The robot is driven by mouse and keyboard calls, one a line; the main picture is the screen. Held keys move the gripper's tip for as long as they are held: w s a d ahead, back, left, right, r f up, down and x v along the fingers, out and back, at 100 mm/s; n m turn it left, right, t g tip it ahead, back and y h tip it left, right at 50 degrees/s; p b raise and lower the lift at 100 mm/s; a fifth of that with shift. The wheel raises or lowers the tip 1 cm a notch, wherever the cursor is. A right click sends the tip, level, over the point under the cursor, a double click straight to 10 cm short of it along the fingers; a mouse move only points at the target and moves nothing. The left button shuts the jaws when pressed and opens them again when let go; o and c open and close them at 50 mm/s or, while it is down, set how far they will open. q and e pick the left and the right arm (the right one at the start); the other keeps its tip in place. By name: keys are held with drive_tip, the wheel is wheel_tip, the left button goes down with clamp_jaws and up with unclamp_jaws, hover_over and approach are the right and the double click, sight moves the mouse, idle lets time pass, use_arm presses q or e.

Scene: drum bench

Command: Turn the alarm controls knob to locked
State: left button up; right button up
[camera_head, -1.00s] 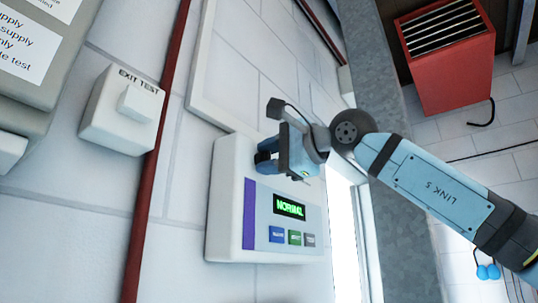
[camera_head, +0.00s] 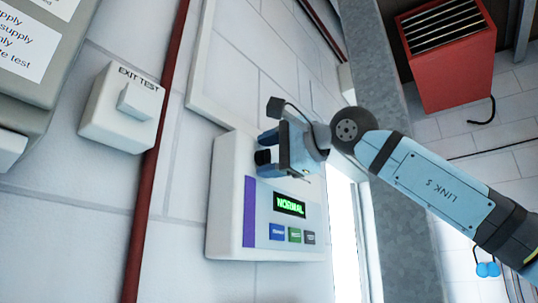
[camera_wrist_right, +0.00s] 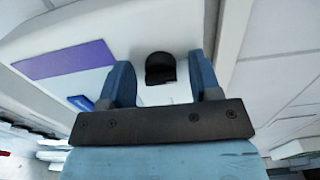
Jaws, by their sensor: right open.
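The alarm controls panel (camera_head: 225,212) is a white box on the wall, with a purple stripe and a green display reading NORMAL. Its black knob (camera_head: 262,157) sits near the panel's upper part and also shows in the right wrist view (camera_wrist_right: 160,68). My right gripper (camera_head: 267,154) is at the panel, its blue fingers open on either side of the knob. In the right wrist view the open gripper (camera_wrist_right: 162,80) shows visible gaps between each finger and the knob. The knob's setting marks cannot be read. My left gripper is not in view.
An EXIT TEST box (camera_head: 122,108) is on the wall to the left, beside a dark red pipe (camera_head: 160,135). A grey metal post (camera_head: 393,190) stands right of the panel, behind my right arm. A red louvred unit (camera_head: 447,60) is at the upper right.

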drive_tip(key=shift+s+d+f, duration=0.1)
drive_tip(key=shift+s+d, duration=0.05)
drive_tip(key=shift+d, duration=0.1)
drive_tip(key=b+v, duration=0.4)
drive_tip(key=v, duration=0.9)
drive_tip(key=shift+b, duration=0.35)
drive_tip(key=shift+s, duration=0.1)
